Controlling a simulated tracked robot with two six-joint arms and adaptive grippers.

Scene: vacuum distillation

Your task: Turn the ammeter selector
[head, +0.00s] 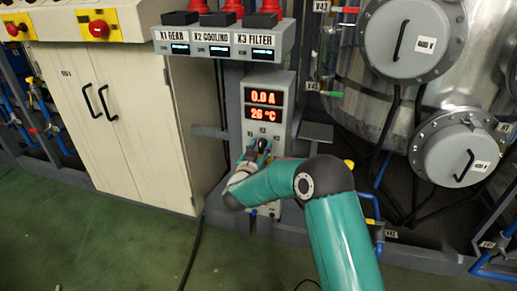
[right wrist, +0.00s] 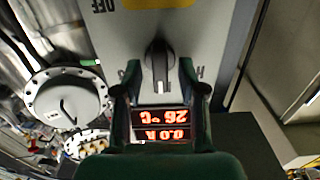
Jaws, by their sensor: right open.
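The ammeter panel (head: 283,118) is a grey upright box with red displays reading 0.0 A and 26 °C. Its black selector knob (head: 264,145) sits below the displays, partly hidden by my right gripper (head: 257,154). In the right wrist view, where the panel appears upside down, the knob (right wrist: 158,58) lies between the fingertips of my right gripper (right wrist: 160,72). The fingers are open, one on each side, with a visible gap to the knob. The knob's pointer is directed towards the displays. My left gripper is not in view.
Above the panel is a shelf box (head: 228,43) labelled K1 GEAR, K2 COOLING and K3 FILTER, with red buttons on top. A cream cabinet (head: 120,110) stands left. A steel vessel with round hatches (head: 462,152) stands right. Green floor (head: 110,235) is clear in front.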

